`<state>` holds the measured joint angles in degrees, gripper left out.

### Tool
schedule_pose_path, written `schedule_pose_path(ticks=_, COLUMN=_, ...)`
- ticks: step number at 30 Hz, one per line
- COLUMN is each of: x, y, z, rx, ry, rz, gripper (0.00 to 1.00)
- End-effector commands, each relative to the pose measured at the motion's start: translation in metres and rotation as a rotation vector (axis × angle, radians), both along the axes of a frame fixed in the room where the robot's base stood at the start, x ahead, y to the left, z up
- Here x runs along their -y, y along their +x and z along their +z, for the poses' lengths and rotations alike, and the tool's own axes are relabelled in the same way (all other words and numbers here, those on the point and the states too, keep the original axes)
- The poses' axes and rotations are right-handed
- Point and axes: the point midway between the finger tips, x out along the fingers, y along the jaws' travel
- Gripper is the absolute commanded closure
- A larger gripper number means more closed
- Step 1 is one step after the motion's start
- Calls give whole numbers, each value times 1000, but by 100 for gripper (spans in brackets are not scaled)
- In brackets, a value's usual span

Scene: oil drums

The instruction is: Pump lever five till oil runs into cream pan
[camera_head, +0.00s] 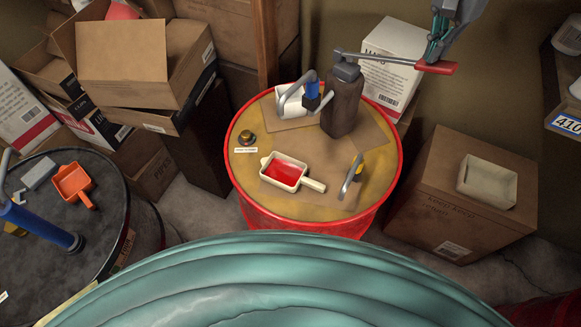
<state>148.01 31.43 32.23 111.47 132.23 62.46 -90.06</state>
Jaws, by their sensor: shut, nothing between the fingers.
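A brown pump body (345,103) stands on the red drum with a yellowish top (240,182). Its grey lever (385,60) reaches right, nearly level, and ends in a red grip (437,67). My gripper (436,57) is shut and empty, pointing down at the red grip; I cannot tell whether it touches. A cream pan (302,182) sits at the front of the drum top, its inside glossy red. A white container (290,98) stands behind a curved grey pipe and a blue part (312,86). No number shows on the lever.
A small brass cap (246,138) and a yellow-and-grey tool (352,173) lie on the drum top. A black drum (113,205) with an orange pan (74,184) stands left. Cardboard boxes crowd the back left. A box (430,220) with a cream tray (487,181) stands right.

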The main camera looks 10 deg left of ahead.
Motion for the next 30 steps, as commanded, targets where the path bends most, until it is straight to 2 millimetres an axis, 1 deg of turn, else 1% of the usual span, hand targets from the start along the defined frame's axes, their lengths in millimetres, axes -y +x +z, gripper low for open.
schedule_pose_path(ticks=30, x=0, y=-1, z=-55, rx=-1, ry=0, rz=1, gripper=100)
